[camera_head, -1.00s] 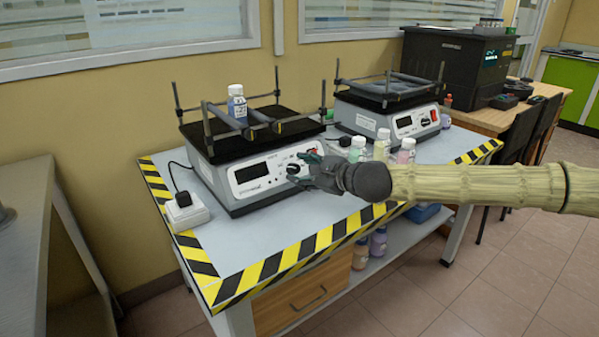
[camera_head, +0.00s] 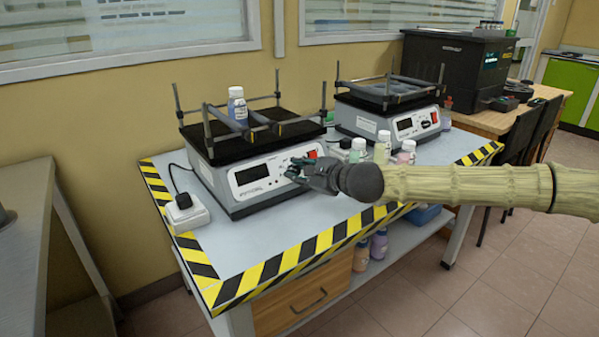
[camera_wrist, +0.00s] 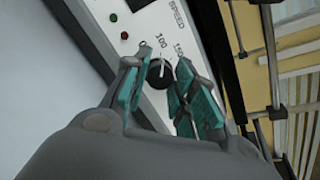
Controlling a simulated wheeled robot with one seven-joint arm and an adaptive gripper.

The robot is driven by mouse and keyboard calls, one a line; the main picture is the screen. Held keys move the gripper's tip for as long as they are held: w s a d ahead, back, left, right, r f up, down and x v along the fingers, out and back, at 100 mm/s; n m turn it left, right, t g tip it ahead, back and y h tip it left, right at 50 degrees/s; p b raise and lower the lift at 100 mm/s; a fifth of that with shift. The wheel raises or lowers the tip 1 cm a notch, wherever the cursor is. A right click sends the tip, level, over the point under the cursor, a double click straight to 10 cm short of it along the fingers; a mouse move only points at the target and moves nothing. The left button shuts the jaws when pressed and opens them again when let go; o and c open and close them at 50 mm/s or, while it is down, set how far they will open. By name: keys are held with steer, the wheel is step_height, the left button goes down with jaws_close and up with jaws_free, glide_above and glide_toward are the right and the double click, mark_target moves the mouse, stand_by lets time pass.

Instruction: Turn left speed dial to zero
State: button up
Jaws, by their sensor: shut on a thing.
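The left shaker (camera_head: 232,178) is a grey box with a black platform, a dark display and a red switch on its front panel. My gripper (camera_head: 296,169) reaches from the right to this panel and hides most of the speed dial. In the wrist view the black speed dial (camera_wrist: 159,73) has a pale mark pointing roughly toward the printed 100, below the word SPEED. The teal fingers of my gripper (camera_wrist: 160,82) sit on either side of the dial, shut on it. Exact finger contact is partly hidden.
A blue-labelled bottle (camera_head: 237,105) stands on the left shaker. A second shaker (camera_head: 385,120) stands behind to the right. Several small bottles (camera_head: 382,147) stand near my arm. The table's front strip (camera_head: 290,258) is clear, edged in yellow and black.

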steer(key=shift+r+n, duration=0.1)
steer(key=shift+n, duration=0.2)
steer(key=shift+r+n+p, duration=0.1)
steer(key=shift+n+p, duration=0.2)
steer(key=shift+p, duration=0.2)
steer(key=n+p, duration=0.2)
steer(key=n, duration=0.1)
steer(key=shift+g, duration=0.4)
steer(key=shift+w+n+g+p, duration=0.1)
steer(key=shift+n+g+p, duration=0.3)
steer(key=shift+n+p, duration=0.95)
steer(key=shift+d+n+b, duration=0.1)
steer(key=shift+n+b, duration=0.3)
steer(key=shift+n, duration=0.15)
steer(key=o, duration=1)
steer(key=shift+d, duration=0.1)
